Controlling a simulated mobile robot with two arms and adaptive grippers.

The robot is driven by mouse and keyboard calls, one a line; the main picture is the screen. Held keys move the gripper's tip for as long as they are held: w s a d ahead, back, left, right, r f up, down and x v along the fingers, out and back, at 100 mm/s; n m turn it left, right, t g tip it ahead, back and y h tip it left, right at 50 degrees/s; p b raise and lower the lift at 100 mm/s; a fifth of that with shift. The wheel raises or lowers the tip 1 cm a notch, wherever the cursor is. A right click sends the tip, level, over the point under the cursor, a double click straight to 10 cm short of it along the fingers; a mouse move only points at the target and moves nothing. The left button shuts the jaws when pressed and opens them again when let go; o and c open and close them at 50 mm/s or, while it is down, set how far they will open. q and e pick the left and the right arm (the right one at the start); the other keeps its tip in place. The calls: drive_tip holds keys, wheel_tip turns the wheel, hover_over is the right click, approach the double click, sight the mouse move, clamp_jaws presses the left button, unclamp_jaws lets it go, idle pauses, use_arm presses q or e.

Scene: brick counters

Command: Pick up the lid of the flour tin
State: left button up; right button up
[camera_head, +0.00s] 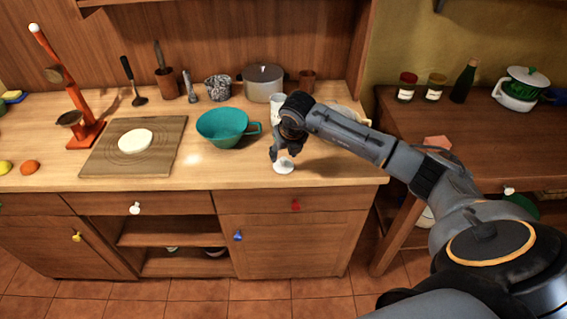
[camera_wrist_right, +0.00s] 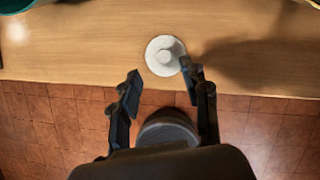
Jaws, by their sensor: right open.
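The white round lid (camera_head: 284,167) with a small knob lies on the counter near its front edge. It also shows in the right wrist view (camera_wrist_right: 158,66), just ahead of the fingers. My right gripper (camera_head: 283,153) is open and points down over the lid. In the right wrist view its fingers (camera_wrist_right: 159,82) are spread and empty, and the right fingertip overlaps the lid's edge; I cannot tell if it touches. A white container (camera_head: 276,106), possibly the flour tin, stands farther back, partly hidden by my arm. My left gripper is not in view.
A teal bowl (camera_head: 222,128) with a handle stands left of my gripper. A wooden board (camera_head: 105,155) with pale dough lies farther left. A grey pot (camera_head: 264,82) stands at the back. The counter's front edge is close to the lid; bare wood lies on both sides.

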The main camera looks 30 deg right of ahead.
sight(284, 159)
drive_tip(key=shift+w+d+f+p, duration=0.1)
drive_tip(key=shift+w+f+p, duration=0.05)
drive_tip(key=shift+f+p, duration=0.2)
drive_tip(key=x, duration=0.1)
drive_tip(key=p+x, duration=0.1)
drive_tip(key=x, duration=0.1)
drive_tip(key=shift+w+d+f, duration=0.1)
drive_tip(key=shift+w+d, duration=0.05)
drive_tip(key=shift+d, duration=0.15)
drive_tip(key=shift+w+f, duration=0.2)
drive_tip(key=shift+f, duration=0.2)
clamp_jaws()
